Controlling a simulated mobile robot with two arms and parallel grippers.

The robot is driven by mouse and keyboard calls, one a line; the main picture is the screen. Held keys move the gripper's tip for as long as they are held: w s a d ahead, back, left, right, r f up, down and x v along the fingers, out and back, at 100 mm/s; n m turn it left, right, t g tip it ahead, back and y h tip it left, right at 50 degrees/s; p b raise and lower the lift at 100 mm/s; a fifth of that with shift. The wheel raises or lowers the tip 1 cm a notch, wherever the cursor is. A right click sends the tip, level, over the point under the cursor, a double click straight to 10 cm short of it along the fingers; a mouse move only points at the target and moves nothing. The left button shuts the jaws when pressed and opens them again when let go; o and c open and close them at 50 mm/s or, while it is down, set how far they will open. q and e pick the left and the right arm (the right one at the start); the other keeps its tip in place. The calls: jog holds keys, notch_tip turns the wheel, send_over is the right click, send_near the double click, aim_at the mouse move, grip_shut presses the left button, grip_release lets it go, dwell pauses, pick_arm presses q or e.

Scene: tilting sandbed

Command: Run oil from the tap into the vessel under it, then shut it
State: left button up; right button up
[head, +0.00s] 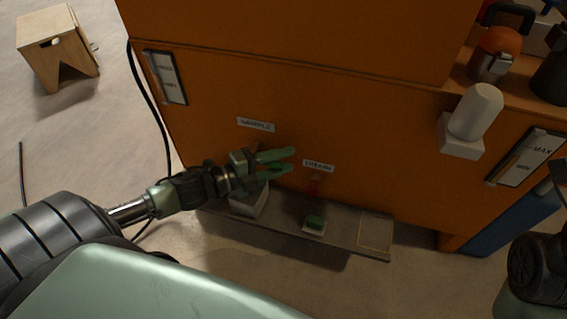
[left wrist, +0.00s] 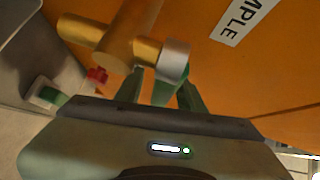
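The brass sample tap (left wrist: 130,42) fills the upper left of the left wrist view, with a grey collar on its end. In the head view it is mostly hidden behind my left gripper (head: 282,160), under the SAMPLE label (head: 256,125). The green fingers are apart. In the left wrist view the gripper (left wrist: 162,92) is close to the tap, with a green part between the fingers; contact cannot be told. A pale vessel (head: 248,205) stands on the shelf below, partly hidden by my arm. My right gripper is not in view.
A second, red-handled tap (head: 314,187) is to the right, above a green-topped pale item (head: 314,222) on the grey shelf (head: 345,232). The orange cabinet (head: 380,130) stands close behind. A white fitting (head: 475,112) juts out at right. A wooden stool (head: 58,55) is far left.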

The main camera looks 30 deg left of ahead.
pick_arm(q)
jog(key=shift+w+d, duration=0.1)
jog(key=shift+w, duration=0.05)
jog(key=shift+c, duration=0.3)
grip_shut()
dwell(1.1)
